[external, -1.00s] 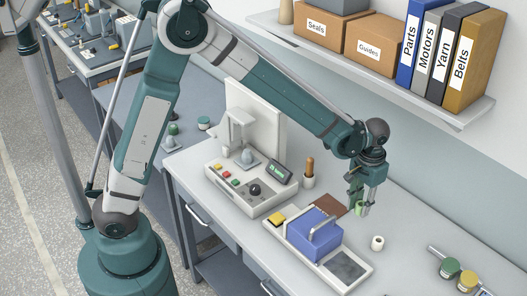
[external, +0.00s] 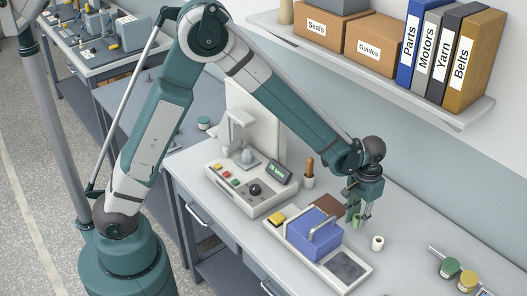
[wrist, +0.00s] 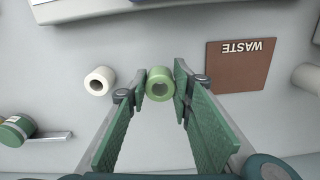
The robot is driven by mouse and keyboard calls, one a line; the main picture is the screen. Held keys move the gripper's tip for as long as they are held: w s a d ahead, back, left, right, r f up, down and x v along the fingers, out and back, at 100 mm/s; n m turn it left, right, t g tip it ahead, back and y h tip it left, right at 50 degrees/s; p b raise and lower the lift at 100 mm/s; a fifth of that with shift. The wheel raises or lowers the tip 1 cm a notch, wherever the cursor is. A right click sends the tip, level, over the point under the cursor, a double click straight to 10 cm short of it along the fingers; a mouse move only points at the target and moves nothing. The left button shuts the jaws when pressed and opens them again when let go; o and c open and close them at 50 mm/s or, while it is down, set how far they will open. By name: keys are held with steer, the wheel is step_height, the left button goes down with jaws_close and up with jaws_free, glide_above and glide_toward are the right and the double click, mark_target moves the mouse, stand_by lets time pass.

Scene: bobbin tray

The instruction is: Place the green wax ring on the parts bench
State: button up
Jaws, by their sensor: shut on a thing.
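The green wax ring (external: 356,220) is a short, thick green tube with a hole through it. My gripper (external: 361,222) points down with its fingers shut on the ring. The ring is over the light grey bench (external: 400,262), low down, between the brown waste mat and a white ring. I cannot tell whether its underside touches the bench. The fingers partly hide the ring in the external view.
The brown WASTE mat (wrist: 240,65) lies on one side, the white ring (wrist: 99,81) on the other. A tray (external: 352,288) with a blue handled block (external: 314,234) is close in front. Green-lidded (external: 450,267) and yellow-lidded (external: 467,280) jars stand farther right. The bench between white ring and jars is clear.

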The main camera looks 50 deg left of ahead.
mark_target(351, 228)
steer(key=shift+f, duration=1.45)
steer(key=shift+f, duration=0.15)
steer(key=o, duration=0.7)
steer(key=shift+o, duration=0.2)
step_height(351, 228, up, 12)
steer(key=shift+a+r, duration=0.1)
steer(key=shift+r, duration=0.15)
